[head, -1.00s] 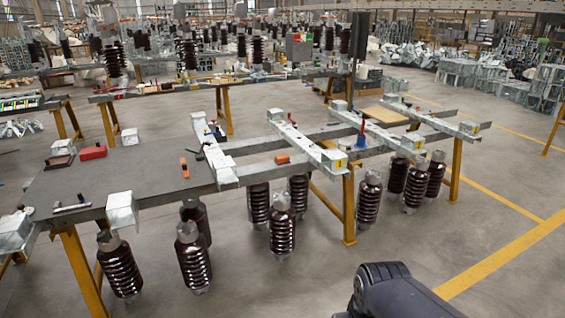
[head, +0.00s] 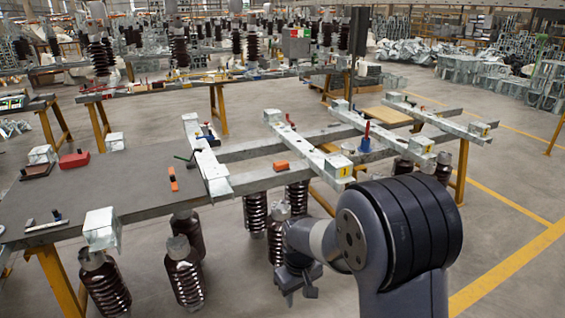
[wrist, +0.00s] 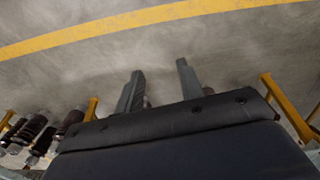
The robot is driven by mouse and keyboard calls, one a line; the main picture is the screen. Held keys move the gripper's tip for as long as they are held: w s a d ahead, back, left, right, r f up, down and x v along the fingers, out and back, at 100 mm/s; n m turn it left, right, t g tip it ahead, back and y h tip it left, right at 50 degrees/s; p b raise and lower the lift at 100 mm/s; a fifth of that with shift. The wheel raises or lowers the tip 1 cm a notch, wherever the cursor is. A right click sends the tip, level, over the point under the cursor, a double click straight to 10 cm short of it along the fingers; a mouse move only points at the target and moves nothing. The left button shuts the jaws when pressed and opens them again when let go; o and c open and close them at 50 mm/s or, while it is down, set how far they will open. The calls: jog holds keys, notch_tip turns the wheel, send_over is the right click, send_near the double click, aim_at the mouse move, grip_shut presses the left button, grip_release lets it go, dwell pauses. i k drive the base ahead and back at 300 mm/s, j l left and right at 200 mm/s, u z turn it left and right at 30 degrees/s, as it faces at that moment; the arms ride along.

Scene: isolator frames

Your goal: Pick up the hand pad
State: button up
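A flat dark maroon pad (head: 37,171), which looks like the hand pad, lies on the grey work table (head: 120,190) at its left end, left of a red box (head: 74,159). It does not show in the wrist view. My gripper (head: 300,293) hangs below the table's near edge, at lower centre, well to the right of the pad. In the wrist view my gripper (wrist: 160,67) has its two fingers apart with nothing between them, over bare floor.
Brown ribbed insulators (head: 185,273) hang under the table near my gripper. Galvanised beams (head: 310,149) extend right from the tabletop. An orange tool (head: 173,179), an orange block (head: 281,165) and a metal tool (head: 46,224) lie about. Open floor lies at right.

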aim_at(284, 165)
jog(key=i+j, duration=0.15)
jog(key=i, duration=0.3)
jog(key=i+j, duration=0.1)
jog(key=i, duration=0.4)
jog(key=i+j+z, duration=0.1)
jog(key=i, duration=0.35)
jog(key=i+j, duration=0.2)
jog(key=i, duration=0.25)
jog(key=i+j+z, duration=0.1)
jog(key=i, duration=0.4)
jog(key=i+j, duration=0.3)
jog(key=i, duration=0.15)
